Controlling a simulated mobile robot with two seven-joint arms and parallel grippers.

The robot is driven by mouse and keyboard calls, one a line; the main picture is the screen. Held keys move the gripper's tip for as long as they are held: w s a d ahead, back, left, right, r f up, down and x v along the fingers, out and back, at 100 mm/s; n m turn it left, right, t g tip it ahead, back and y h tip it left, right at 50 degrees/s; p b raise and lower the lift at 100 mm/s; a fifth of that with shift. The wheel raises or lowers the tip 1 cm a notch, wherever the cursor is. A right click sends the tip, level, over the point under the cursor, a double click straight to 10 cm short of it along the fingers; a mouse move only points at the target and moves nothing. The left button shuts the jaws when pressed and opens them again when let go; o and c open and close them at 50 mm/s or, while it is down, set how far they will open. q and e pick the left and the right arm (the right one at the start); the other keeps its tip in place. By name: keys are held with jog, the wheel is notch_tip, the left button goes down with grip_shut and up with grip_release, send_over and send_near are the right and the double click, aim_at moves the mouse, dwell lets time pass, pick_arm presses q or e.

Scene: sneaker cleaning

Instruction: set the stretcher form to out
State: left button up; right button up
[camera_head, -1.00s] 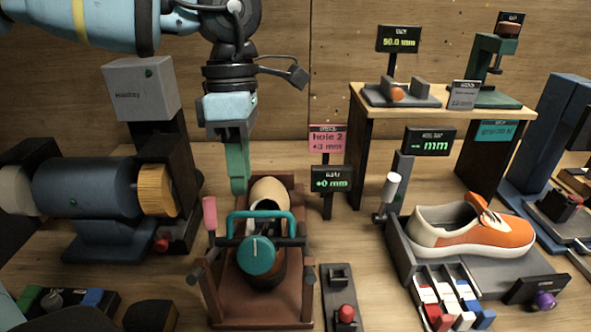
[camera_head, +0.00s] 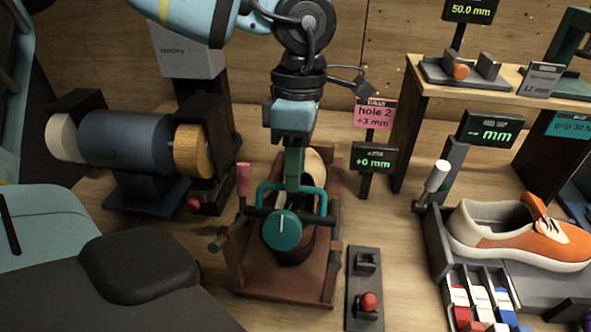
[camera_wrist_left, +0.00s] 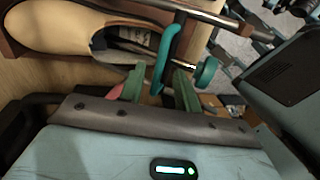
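The stretcher (camera_head: 285,282) is a brown stand with a pale wooden form (camera_head: 315,162), a teal handle (camera_head: 320,196) and a round teal knob (camera_head: 282,231) with a white mark. The form also shows in the left wrist view (camera_wrist_left: 70,28). My left gripper (camera_head: 293,186) points down at the teal handle. In the left wrist view its green fingers (camera_wrist_left: 160,90) are apart, with the teal handle (camera_wrist_left: 166,58) running between them; a gap shows beside the handle. Whether a finger touches it, I cannot tell. My right gripper is not in view.
A display (camera_head: 374,158) behind the stretcher reads +0 mm; a pink sign (camera_head: 374,114) above it reads hole 2, +3 mm. A motor-like machine (camera_head: 130,140) stands left. A red button box (camera_head: 366,300) and an orange sneaker (camera_head: 515,230) are to the right.

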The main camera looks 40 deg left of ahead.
pick_arm(q)
jog(key=shift+d+f, duration=0.1)
jog(key=shift+f, duration=0.6)
jog(key=shift+s, duration=0.1)
grip_shut()
